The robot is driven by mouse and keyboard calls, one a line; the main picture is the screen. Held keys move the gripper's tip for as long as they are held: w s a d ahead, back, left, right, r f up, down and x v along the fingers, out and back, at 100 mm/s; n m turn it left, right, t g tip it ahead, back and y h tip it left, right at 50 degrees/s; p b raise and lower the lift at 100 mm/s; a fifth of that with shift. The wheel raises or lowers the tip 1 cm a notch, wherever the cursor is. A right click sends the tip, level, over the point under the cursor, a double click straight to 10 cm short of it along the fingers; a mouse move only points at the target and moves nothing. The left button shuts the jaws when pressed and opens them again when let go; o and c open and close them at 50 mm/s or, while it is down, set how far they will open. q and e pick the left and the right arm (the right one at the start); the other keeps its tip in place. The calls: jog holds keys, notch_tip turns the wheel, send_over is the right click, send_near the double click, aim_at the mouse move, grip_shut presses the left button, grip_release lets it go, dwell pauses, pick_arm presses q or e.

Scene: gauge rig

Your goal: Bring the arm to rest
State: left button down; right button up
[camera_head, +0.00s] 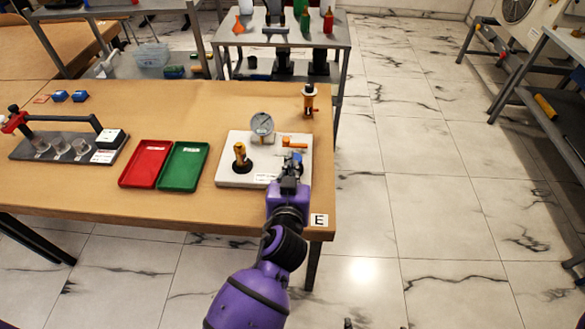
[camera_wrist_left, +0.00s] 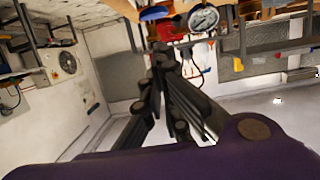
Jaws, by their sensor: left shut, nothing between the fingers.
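My left arm, purple and black, comes in from the bottom of the head view and reaches over the table's front edge. My left gripper (camera_head: 291,163) is shut and empty at the right front part of the white gauge board (camera_head: 224,176). I cannot tell whether it touches the board. The board carries a round dial gauge (camera_head: 262,124), an orange-handled valve (camera_head: 294,143) and a black and yellow knob (camera_head: 241,160). In the left wrist view the shut fingers (camera_wrist_left: 162,50) point towards the gauge (camera_wrist_left: 204,18). My right gripper is not in view.
Left of the board lie a green tray (camera_head: 183,167) and a red tray (camera_head: 146,163). A grey rig (camera_head: 67,146) with clear cups stands further left. An orange and black device (camera_head: 309,101) stands behind the board. The floor (camera_head: 440,210) right of the table is clear.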

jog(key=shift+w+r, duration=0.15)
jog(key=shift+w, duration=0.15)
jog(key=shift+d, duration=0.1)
pick_arm(q)
jog(key=s+a+f+g, duration=0.2)
jog(key=s+a+f, duration=0.3)
jog(key=s, duration=0.5)
jog(key=s+a+f+g, duration=0.2)
jog(key=s+a+f, duration=0.4)
jog(key=s+f, duration=0.3)
jog(key=s+a+f+g, duration=0.2)
jog(key=s+a+f, duration=0.4)
jog(key=s, duration=0.7)
notch_tip(320, 180, down, 2)
jog(key=shift+f+g, duration=0.1)
jog(key=shift+g, duration=0.2)
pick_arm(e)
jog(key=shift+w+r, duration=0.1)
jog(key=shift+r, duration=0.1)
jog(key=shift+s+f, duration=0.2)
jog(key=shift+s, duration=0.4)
